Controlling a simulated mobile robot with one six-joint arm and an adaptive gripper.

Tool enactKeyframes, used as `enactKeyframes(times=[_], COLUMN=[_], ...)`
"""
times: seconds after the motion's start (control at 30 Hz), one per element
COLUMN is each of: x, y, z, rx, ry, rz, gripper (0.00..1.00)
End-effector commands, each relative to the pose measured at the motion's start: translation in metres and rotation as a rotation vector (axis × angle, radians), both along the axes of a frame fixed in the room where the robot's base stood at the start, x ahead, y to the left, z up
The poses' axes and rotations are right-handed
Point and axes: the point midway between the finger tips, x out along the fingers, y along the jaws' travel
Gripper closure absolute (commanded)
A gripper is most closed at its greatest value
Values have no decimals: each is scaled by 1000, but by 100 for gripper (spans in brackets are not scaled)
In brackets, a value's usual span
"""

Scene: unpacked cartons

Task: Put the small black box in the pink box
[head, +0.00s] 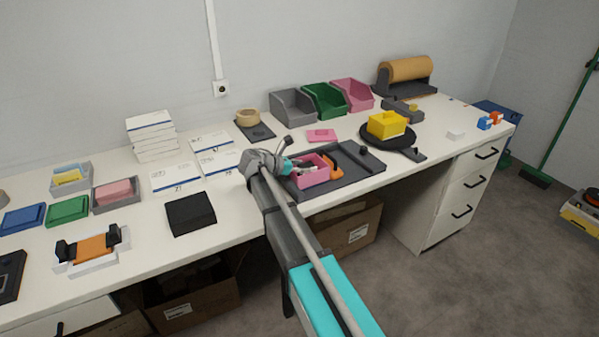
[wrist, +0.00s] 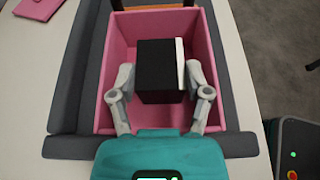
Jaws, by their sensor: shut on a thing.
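The small black box (wrist: 157,70), with a white strip along its right side, is between the two grey fingers of my gripper (wrist: 160,82). In the wrist view it lies within the outline of the open pink box (wrist: 215,75). I cannot tell whether it touches the pink box's floor. The pink box also shows in the head view (head: 318,178), sitting in a dark grey tray (head: 350,176) on the white table. There my gripper is at the pink box's left side, and my arm partly covers the area. I cannot make out the black box clearly in the head view.
An orange clamp-like tool (head: 333,178) lies beside the pink box in the tray. A flat pink piece (head: 321,135) lies behind the tray. Grey, green (head: 324,99) and pink bins stand at the back.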

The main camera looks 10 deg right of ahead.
Motion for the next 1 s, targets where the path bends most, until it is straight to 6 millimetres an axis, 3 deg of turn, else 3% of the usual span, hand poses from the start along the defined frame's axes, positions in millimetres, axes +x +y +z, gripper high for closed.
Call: enactKeyframes(times=[0.5, 0.53, 0.6, 1.0], x=[0, 0, 0, 0], y=[0, 0, 0, 0], z=[-5, -4, -4, -3], rx=[0, 0, 0, 0], ry=[0, 0, 0, 0], rz=[1, 1, 1, 1], gripper=[71, 32, 23, 23])
